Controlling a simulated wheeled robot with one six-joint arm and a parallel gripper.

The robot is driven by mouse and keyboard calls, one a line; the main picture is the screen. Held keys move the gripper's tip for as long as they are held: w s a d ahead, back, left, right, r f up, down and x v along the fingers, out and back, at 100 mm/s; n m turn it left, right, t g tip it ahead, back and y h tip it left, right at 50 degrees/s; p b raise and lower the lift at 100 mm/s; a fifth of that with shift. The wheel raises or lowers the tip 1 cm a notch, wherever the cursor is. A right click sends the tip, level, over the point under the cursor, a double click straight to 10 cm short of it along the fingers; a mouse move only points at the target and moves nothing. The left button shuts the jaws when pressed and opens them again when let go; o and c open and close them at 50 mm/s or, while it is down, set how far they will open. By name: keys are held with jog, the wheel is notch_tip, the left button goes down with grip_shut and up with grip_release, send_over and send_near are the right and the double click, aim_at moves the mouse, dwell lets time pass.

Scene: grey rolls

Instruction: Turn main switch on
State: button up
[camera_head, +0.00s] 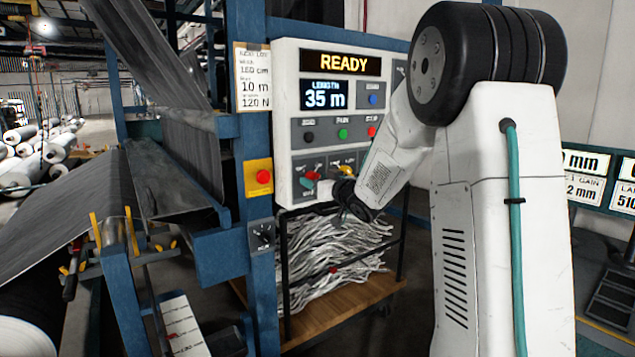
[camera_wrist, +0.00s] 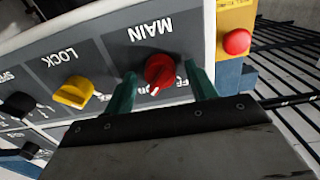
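The main switch is a red rotary knob (camera_wrist: 160,71) under upside-down "MAIN" lettering in the wrist view. Its white mark points toward the bottom of that view; the position lettering beside it is partly hidden. My gripper (camera_wrist: 164,84) has its two teal fingers on either side of the knob, with a visible gap on each side. The fingers are open and hold nothing. In the head view the red knob (camera_head: 312,175) shows small on the lower panel, with my gripper (camera_head: 313,181) at it.
A yellow LOCK knob (camera_wrist: 74,92) sits beside the main switch, with a black knob (camera_wrist: 19,105) beyond. A red emergency button (camera_head: 263,176) is on a yellow box on the blue post. The display (camera_head: 340,63) reads READY. A cart of pale strips (camera_head: 335,250) stands below.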

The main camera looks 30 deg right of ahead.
jog(key=s, duration=0.7)
jog(key=shift+s, duration=0.4)
jog(key=shift+d, duration=0.1)
